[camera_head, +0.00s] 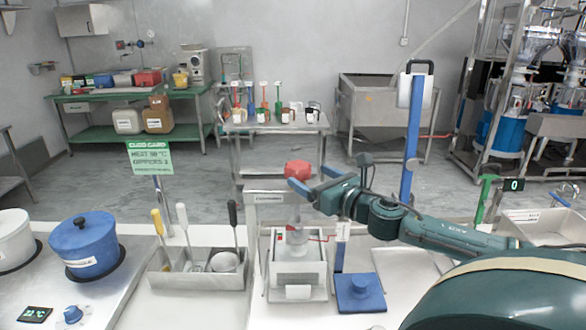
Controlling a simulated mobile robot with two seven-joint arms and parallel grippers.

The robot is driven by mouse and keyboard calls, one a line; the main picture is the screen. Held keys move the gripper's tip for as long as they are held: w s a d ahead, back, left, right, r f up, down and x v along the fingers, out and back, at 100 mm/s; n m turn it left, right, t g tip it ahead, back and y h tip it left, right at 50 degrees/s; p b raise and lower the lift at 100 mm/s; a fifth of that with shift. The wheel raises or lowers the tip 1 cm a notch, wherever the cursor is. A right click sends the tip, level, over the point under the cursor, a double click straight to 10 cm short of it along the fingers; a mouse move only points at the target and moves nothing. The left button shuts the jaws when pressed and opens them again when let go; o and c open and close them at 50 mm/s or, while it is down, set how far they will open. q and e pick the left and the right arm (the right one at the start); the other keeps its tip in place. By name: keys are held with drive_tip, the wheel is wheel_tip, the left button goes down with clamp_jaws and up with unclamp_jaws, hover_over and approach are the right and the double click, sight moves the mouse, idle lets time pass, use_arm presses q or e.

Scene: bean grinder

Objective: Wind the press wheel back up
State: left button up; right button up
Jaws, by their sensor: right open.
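The red press wheel (298,169) sits at the top of the press, above a metal crosspiece (266,198). Below it a clear cylinder (296,236) stands over a white and grey box-shaped base (298,268). My right gripper (315,179) is at the right of the wheel, with its two blue fingers apart and pointing left. One fingertip is just below the wheel's edge and the other lies to its right. I cannot tell whether either touches the wheel. My left gripper is not in view.
A grey bin with upright-handled tools (196,281) stands left of the press. A blue lidded pot (84,243) is farther left. A green sign (150,158) stands behind the bin.

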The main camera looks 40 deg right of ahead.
sight(293, 162)
drive_tip(key=shift+w+d+r, duration=0.1)
drive_tip(key=shift+w, duration=1.3)
drive_tip(key=shift+w+d+r, duration=0.1)
drive_tip(key=shift+w, duration=1.25)
drive_tip(key=shift+w+f+p, duration=0.2)
drive_tip(key=shift+w+p, duration=0.3)
drive_tip(key=shift+w, duration=0.65)
drive_tip(key=shift+c, duration=0.3)
drive_tip(key=c, duration=0.9)
